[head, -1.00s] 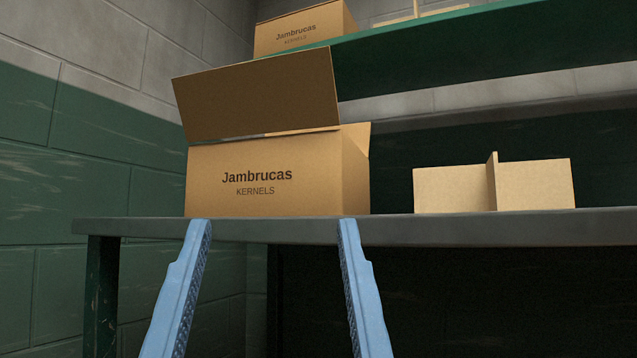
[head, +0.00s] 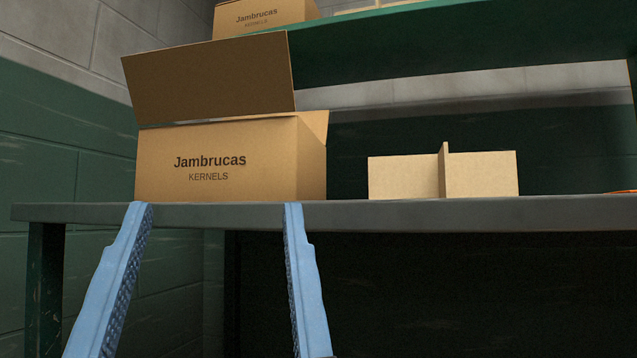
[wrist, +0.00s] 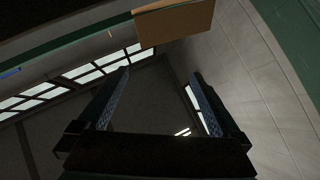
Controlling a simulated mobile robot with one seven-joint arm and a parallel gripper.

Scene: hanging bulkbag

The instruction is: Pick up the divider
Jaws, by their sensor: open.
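The divider (head: 404,177) is a light tan cardboard piece of crossed panels. In the head view it stands upright on the grey table, right of the open box. My gripper (head: 218,208) shows as two blue fingers, wide apart and empty. They are in front of the table's edge, below the open box and left of the divider, not touching it. In the wrist view the dark fingers (wrist: 158,78) are apart with nothing between them. I cannot make out the divider in the wrist view.
An open cardboard box (head: 230,165) marked Jambrucas Kernels stands on the table (head: 430,214), its flap raised. Another box (head: 262,15) sits on the green shelf (head: 470,42) above. An orange thing (head: 624,191) lies at the right edge.

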